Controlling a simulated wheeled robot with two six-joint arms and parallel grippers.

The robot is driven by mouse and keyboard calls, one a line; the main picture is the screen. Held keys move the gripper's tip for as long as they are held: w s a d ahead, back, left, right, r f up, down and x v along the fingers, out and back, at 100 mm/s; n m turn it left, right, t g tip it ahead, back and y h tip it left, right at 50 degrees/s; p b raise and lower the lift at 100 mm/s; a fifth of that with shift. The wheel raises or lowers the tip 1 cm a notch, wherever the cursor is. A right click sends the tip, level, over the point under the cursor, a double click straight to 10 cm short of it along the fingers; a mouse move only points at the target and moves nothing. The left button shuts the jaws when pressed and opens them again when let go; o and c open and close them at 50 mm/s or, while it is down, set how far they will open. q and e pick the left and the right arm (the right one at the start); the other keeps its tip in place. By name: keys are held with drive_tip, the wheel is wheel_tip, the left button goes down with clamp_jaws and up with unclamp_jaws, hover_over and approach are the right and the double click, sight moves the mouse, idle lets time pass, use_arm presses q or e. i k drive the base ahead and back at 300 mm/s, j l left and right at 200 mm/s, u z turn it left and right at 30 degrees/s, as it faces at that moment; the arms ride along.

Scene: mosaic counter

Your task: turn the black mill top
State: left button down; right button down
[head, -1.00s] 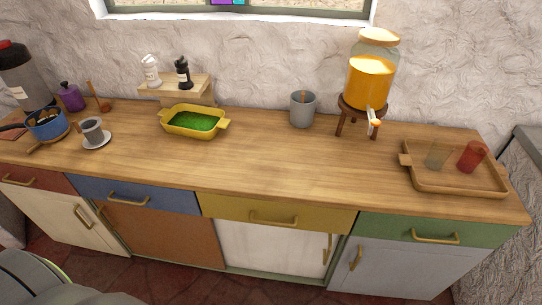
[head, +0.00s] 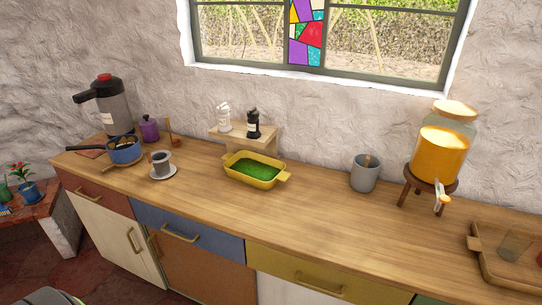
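The black mill (head: 254,124) stands upright on a small wooden riser (head: 262,141) at the back of the counter, in the middle of the head view. A white mill (head: 224,118) stands just to its left on the same riser. The black mill's top is dark and small at this distance, so its turn cannot be made out. Neither of my grippers is in view.
A yellow dish with green content (head: 255,169) sits in front of the riser. A grey cup (head: 365,173) and a juice dispenser on a stand (head: 440,155) are to the right. A cup on a saucer (head: 162,165), blue pot (head: 124,150) and flask (head: 114,108) are left. The counter front is clear.

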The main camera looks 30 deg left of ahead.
sight(253, 114)
drive_tip(key=u, duration=1.15)
